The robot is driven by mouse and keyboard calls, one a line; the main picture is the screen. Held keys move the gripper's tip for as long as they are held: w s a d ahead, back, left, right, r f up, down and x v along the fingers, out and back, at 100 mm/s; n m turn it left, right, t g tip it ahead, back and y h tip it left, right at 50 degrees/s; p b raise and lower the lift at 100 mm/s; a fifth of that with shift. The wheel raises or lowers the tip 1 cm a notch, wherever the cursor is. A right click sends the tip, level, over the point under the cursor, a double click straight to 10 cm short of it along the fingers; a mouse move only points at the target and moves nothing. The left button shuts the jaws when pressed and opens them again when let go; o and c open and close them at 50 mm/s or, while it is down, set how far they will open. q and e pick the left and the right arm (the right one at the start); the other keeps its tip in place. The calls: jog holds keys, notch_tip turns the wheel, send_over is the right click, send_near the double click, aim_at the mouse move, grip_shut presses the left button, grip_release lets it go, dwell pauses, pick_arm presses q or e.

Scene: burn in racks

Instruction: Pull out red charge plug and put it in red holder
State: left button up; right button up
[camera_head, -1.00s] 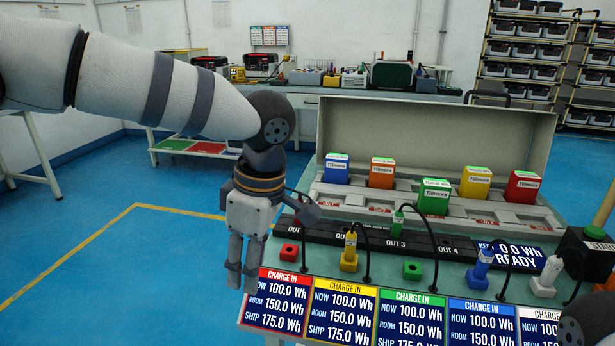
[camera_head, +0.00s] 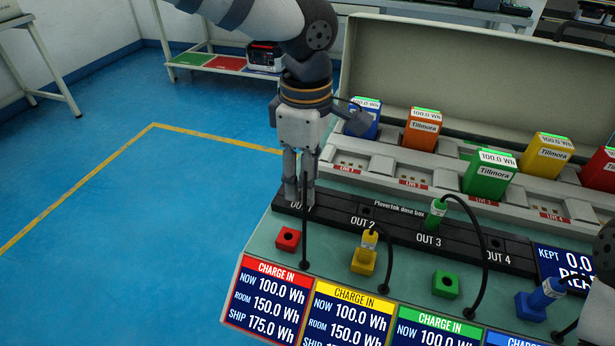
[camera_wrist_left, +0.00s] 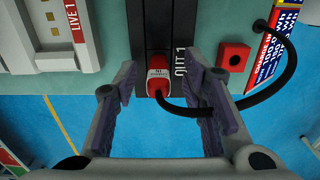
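The red charge plug (camera_wrist_left: 159,76) sits in the OUT 1 socket of the black dose box strip (camera_head: 385,226). Its black cable loops right past the red holder. In the head view my left gripper hides the plug. My left gripper (camera_head: 299,196) points down at OUT 1. In the left wrist view its two fingers (camera_wrist_left: 164,100) stand wide apart on either side of the plug, which lies between and ahead of them; I see no contact. The red holder (camera_head: 287,239) is an empty red block with a dark hole, also seen in the wrist view (camera_wrist_left: 234,57).
A yellow plug stands in the yellow holder (camera_head: 363,262), and a green plug (camera_head: 435,214) is in OUT 3. The green holder (camera_head: 445,285) is empty. A blue plug (camera_head: 540,298) is at the right. Several coloured batteries stand behind the strip. Charge panels line the front.

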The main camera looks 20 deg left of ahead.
pick_arm(q)
jog(key=shift+f, duration=0.75)
jog(key=shift+c, duration=0.3)
jog(key=shift+w, duration=0.1)
grip_shut()
jog(key=c, duration=0.8)
grip_release()
jog(key=shift+r+p, duration=0.4)
jog(key=shift+r, duration=0.5)
grip_shut()
pick_arm(e)
jog(key=shift+w+r, duration=0.45)
jog(key=shift+w, duration=0.05)
pick_arm(q)
jog(key=shift+r+p, duration=0.35)
jog(key=shift+r, duration=0.65)
pick_arm(e)
jog(key=shift+w+r+t, duration=0.3)
jog(key=shift+w+r, duration=0.1)
pick_arm(q)
jog(key=shift+d, duration=0.1)
pick_arm(e)
jog(key=shift+s+a, duration=0.1)
